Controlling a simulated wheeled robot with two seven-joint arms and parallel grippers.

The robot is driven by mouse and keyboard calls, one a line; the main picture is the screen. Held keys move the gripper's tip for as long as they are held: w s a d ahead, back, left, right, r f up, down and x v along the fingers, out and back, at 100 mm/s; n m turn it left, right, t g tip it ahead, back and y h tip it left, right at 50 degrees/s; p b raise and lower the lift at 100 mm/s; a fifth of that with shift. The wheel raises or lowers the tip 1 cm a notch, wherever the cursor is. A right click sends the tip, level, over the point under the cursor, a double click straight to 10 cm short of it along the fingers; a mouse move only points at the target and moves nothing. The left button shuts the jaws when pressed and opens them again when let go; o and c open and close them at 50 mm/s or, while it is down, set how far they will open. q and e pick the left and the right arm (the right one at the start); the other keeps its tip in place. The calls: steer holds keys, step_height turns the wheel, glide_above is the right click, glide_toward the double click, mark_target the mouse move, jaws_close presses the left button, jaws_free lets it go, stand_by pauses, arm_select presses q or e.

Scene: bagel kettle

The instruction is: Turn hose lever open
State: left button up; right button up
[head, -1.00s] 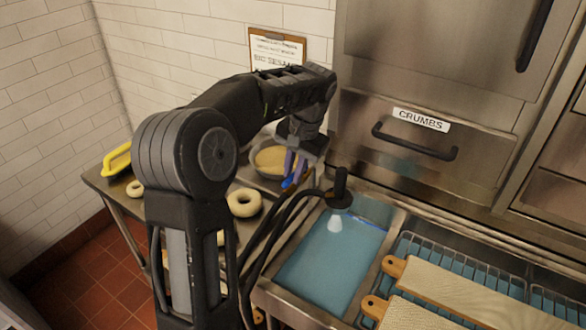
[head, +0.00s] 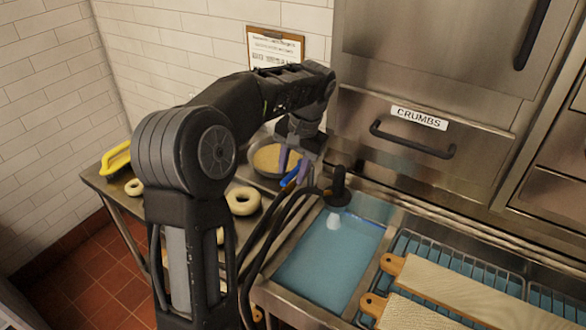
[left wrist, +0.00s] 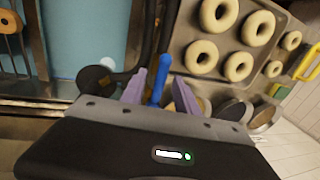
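The black nozzle (head: 338,192) stands at the hose's end above the basin. My right gripper is not in view.
A bowl of pale crumbs (head: 272,158) is close behind my left gripper. Bagels (head: 243,201) lie on a tray to the left. Wooden boards (head: 470,277) rest on a wire rack at the right. A steel drawer marked CRUMBS (head: 420,120) is at the back.

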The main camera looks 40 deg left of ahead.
arm_select(q)
steer(key=shift+r, duration=0.1)
steer(key=shift+d+r, duration=0.1)
steer(key=shift+r, duration=0.2)
step_height(320, 180, up, 7)
steer(key=d+p, duration=0.1)
steer(key=p, duration=0.2)
steer(key=shift+d, duration=0.15)
steer(key=shift+w+f, duration=0.1)
